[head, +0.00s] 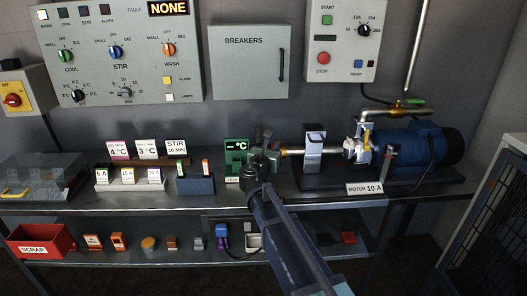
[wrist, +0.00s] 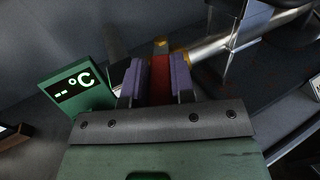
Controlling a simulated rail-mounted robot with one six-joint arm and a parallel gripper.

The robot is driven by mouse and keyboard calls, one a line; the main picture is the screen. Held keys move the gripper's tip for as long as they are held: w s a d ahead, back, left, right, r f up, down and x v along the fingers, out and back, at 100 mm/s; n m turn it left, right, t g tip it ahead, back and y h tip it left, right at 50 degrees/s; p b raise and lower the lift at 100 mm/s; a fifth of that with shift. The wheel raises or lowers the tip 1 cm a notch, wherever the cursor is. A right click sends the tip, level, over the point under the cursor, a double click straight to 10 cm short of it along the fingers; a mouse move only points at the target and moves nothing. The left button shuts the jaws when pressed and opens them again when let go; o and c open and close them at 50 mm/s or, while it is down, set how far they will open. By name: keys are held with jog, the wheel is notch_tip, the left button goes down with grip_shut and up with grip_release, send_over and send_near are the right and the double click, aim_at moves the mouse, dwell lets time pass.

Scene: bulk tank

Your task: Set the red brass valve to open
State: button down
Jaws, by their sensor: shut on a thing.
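The red handle (wrist: 159,76) of the valve shows in the wrist view between the two purple finger pads of my gripper (wrist: 157,78). The gripper is shut on this handle. A bit of brass (wrist: 181,56) shows just right of the fingers, at the end of a metal pipe (wrist: 225,38). In the wrist view the handle lies at an angle to the pipe. In the head view my gripper (head: 263,157) is at the left end of the brass-coloured pipe (head: 293,151) and hides the valve. The far end of the handle is hidden, so its exact setting cannot be told.
A green temperature display (head: 236,146) reading "-- °C" stands close on the left of my gripper. A white-and-dark block (head: 315,145) and a blue motor pump (head: 432,145) are to the right. A blue holder (head: 195,185) with upright pieces stands on the left.

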jog(key=c, duration=1)
grip_release()
jog(key=shift+o, duration=0.2)
jog(key=v, duration=1)
jog(key=shift+s, duration=0.35)
jog(key=shift+a, duration=0.15)
jog(key=shift+c, duration=0.5)
